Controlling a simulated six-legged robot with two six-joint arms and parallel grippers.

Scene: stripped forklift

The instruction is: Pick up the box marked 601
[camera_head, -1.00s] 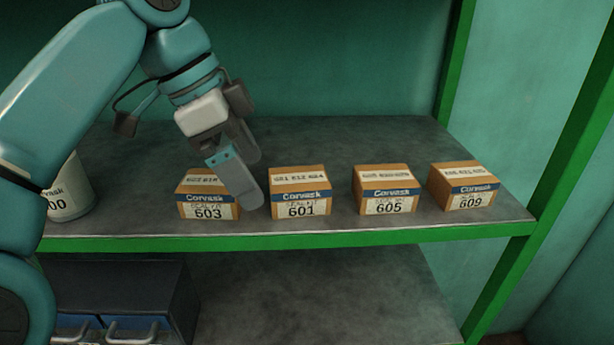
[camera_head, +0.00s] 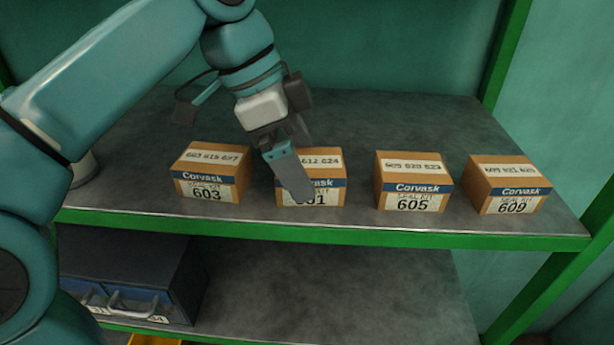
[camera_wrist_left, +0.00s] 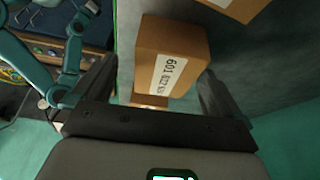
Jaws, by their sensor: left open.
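The box marked 601 (camera_head: 332,188) is a small orange-brown carton with a blue Corvask band, standing on the grey shelf. My left gripper (camera_head: 296,168) is open at this box, and its near finger hides part of the label in the head view. In the left wrist view, the box (camera_wrist_left: 172,52) with its white 601 strip shows between the two spread fingers of the left gripper (camera_wrist_left: 158,72). I cannot tell whether the fingers touch it.
Box 603 (camera_head: 207,178) stands to the left; boxes 605 (camera_head: 412,183) and 609 (camera_head: 507,187) stand to the right, with gaps between. A white container (camera_head: 83,171) is partly hidden behind my arm. The shelf has a green front edge (camera_head: 400,236). Dark drawers (camera_head: 140,270) sit below.

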